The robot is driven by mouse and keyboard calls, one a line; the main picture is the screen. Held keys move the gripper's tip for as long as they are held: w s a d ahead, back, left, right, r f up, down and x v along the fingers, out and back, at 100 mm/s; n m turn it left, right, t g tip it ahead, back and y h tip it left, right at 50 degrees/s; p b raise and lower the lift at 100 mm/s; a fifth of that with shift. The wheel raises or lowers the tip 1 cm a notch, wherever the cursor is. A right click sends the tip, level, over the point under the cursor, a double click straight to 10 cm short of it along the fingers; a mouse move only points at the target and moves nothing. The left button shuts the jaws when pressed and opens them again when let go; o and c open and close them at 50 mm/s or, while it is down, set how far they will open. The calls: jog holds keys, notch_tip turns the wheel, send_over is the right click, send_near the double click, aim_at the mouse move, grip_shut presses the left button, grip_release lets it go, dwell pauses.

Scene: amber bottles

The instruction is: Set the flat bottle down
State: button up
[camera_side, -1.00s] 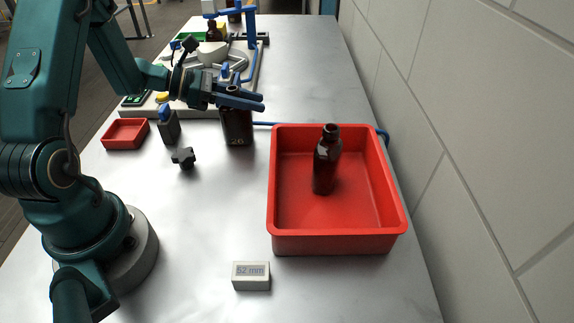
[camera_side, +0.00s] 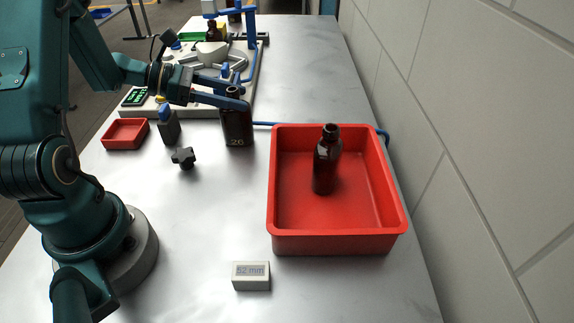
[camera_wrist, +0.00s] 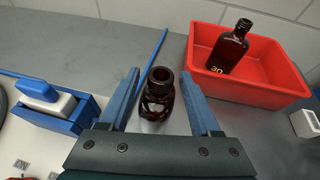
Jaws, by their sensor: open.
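I cannot tell for certain which bottle is the flat one.
The red bin (camera_side: 330,243) stands right of my gripper. A small red tray (camera_side: 125,147), a blue-topped grey block (camera_side: 168,125) and a black star knob (camera_side: 183,157) lie to the left. A white 52 mm display (camera_side: 251,283) sits in front. A blue-armed machine (camera_side: 250,45) stands behind.

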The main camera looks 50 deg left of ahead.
jog(key=shift+v, duration=1.9)
jog(key=shift+r, duration=0.1)
